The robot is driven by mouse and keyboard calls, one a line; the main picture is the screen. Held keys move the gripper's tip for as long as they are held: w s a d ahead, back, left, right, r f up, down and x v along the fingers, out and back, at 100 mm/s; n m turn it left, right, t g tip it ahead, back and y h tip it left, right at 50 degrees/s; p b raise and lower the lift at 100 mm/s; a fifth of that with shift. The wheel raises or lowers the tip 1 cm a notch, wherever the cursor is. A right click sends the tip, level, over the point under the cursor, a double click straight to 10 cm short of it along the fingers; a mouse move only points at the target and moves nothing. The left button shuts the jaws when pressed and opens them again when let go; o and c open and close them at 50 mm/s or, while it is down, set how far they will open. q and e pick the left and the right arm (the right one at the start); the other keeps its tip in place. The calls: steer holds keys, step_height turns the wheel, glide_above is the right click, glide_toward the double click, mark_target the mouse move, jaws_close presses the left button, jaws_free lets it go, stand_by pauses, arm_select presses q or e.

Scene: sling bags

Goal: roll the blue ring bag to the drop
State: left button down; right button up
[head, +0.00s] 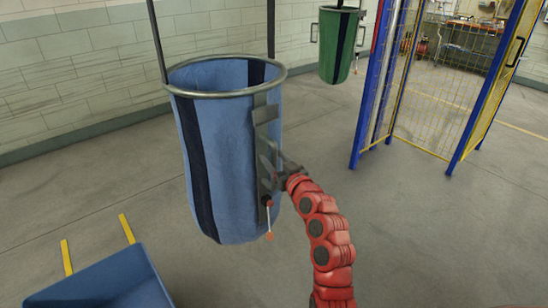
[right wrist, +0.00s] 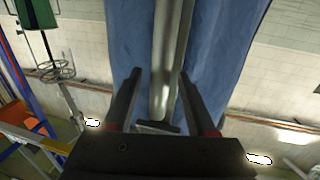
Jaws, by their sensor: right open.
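The blue ring bag (head: 228,150) hangs at centre left in the head view, with a metal ring (head: 280,70) round its open top and dark vertical stripes. A grey handle fitting (head: 266,125) runs down its right side, and a short cord with an orange end hangs below. My right gripper (head: 275,172) is at this fitting. In the right wrist view the bag's blue cloth (right wrist: 220,50) fills the middle, and my open fingers (right wrist: 160,78) stand either side of a grey upright bar (right wrist: 165,45). Contact cannot be told. My left gripper is not in view.
A green bag (head: 338,45) hangs farther back by the wall. A blue-posted, yellow-edged mesh cage (head: 435,95) stands at the right. A blue tray-like thing (head: 105,283) is at the lower left, near two yellow strips (head: 127,229). The floor between is clear.

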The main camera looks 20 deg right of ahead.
steer(key=shift+c, duration=0.4)
jaws_close()
stand_by(1.1)
